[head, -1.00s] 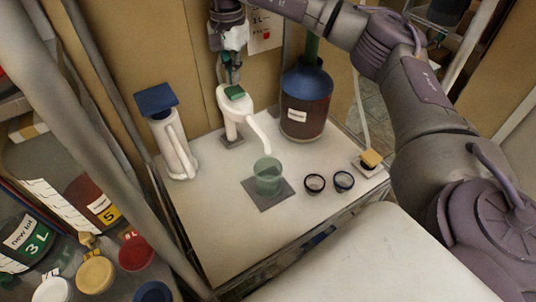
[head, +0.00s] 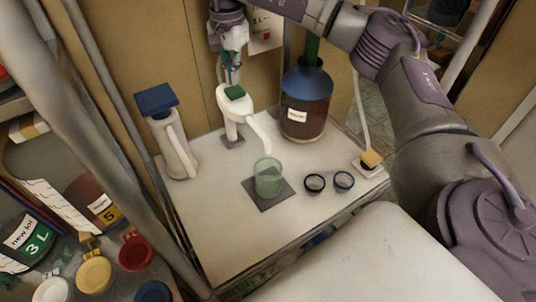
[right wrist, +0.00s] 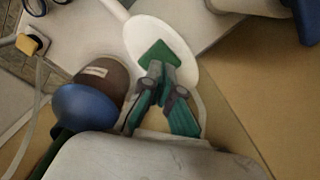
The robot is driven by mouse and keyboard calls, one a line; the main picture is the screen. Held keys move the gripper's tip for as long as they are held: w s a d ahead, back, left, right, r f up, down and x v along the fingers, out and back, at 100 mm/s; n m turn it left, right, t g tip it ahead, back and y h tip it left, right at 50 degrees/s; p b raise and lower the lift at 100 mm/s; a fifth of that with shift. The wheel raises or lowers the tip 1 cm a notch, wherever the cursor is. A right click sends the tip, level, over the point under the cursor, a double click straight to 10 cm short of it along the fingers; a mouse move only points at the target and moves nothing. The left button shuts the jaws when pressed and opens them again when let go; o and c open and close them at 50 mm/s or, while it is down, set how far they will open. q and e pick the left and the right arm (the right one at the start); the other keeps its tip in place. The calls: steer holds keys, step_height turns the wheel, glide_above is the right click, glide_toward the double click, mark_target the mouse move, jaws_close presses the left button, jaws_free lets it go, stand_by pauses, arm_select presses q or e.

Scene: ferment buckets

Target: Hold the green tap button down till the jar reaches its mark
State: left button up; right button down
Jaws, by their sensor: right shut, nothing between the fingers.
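The green tap button (head: 235,92) sits on top of the white tap (head: 236,108), whose spout points down to the right. My right gripper (head: 231,80) is shut and empty, its fingertips at the back edge of the button; I cannot tell if they press it. In the right wrist view the fingertips (right wrist: 163,80) overlap the near edge of the green button (right wrist: 157,50). A clear greenish jar (head: 268,180) stands upright on a dark square mat (head: 262,203) below the spout. Its fill level and mark are too small to tell. My left gripper is not in view.
A dark bottle with a blue top (head: 305,110) stands right of the tap. A white dispenser with a blue lid (head: 172,140) stands left. Two dark rings (head: 315,184) and a yellow-topped button (head: 371,159) lie at right. The front of the table is clear.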

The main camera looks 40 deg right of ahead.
mark_target(235, 90)
steer(key=shift+f, duration=0.3)
steer(key=shift+f+b, duration=0.85)
steer(key=shift+f, duration=0.35)
stand_by(6.5)
